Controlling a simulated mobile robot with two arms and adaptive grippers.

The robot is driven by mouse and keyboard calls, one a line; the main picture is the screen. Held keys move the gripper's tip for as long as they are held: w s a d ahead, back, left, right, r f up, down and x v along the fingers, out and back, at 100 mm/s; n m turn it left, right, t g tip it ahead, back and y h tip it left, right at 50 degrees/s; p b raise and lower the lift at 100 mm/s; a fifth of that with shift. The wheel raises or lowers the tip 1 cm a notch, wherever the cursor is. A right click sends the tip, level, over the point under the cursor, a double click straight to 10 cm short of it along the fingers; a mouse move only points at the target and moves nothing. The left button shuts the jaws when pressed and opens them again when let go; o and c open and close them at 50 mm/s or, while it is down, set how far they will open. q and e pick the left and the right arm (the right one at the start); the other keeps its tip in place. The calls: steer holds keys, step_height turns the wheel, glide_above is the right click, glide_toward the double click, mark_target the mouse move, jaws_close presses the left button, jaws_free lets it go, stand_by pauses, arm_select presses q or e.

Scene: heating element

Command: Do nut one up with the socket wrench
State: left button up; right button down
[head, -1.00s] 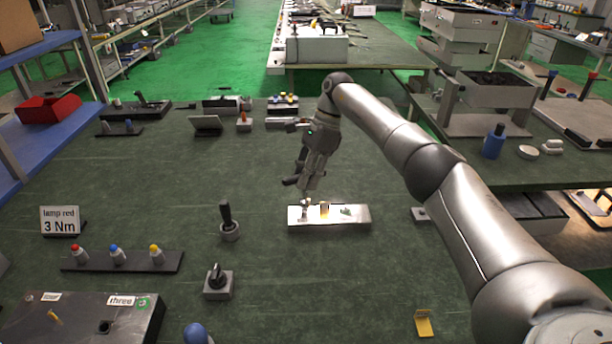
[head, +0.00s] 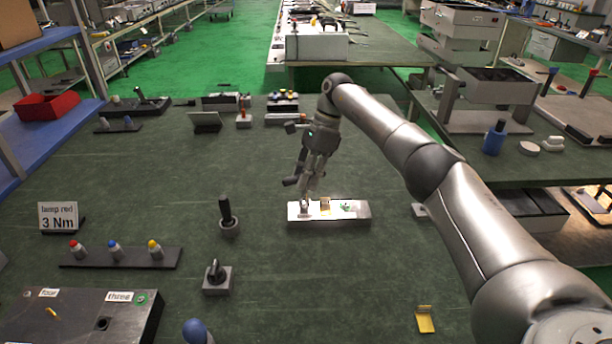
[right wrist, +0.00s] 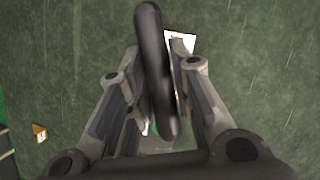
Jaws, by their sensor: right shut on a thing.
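A silvery block (head: 355,219) lies on the green bench in the middle of the head view, with small fittings on top. My right gripper (head: 309,180) is above its left end, shut on the black-handled wrench (head: 290,181). The wrench's lower end reaches down to the block's left end; whether it sits on a nut is too small to tell. In the right wrist view the dark handle (right wrist: 154,70) lies between the fingers of the gripper (right wrist: 163,110), and part of the white block (right wrist: 181,40) shows behind it. The nut is hidden. My left gripper is not in view.
A black-handled tool (head: 226,212) stands in a round holder left of the block. A grey knob stand (head: 217,280), a dark rack (head: 175,262) with coloured caps and a "3 Nm" sign (head: 60,217) are further left. A yellow bracket (head: 425,319) lies at front right.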

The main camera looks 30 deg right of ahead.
steer(key=shift+f, duration=0.5)
stand_by(0.3)
steer(key=shift+s+r+m+t+p, duration=0.1)
steer(key=shift+m+t+p, duration=0.5)
steer(key=shift+m+p, duration=0.55)
steer(key=shift+m+t, duration=0.3)
steer(key=shift+m, duration=0.55)
steer(key=shift+m+t+p, duration=0.5)
steer(key=shift+m+p, duration=0.75)
steer(key=shift+m, duration=0.05)
steer(key=shift+a+m+h+p, duration=0.1)
steer(key=shift+m+h+p, duration=0.25)
steer(key=shift+m, duration=0.35)
steer(key=shift+f, duration=0.2)
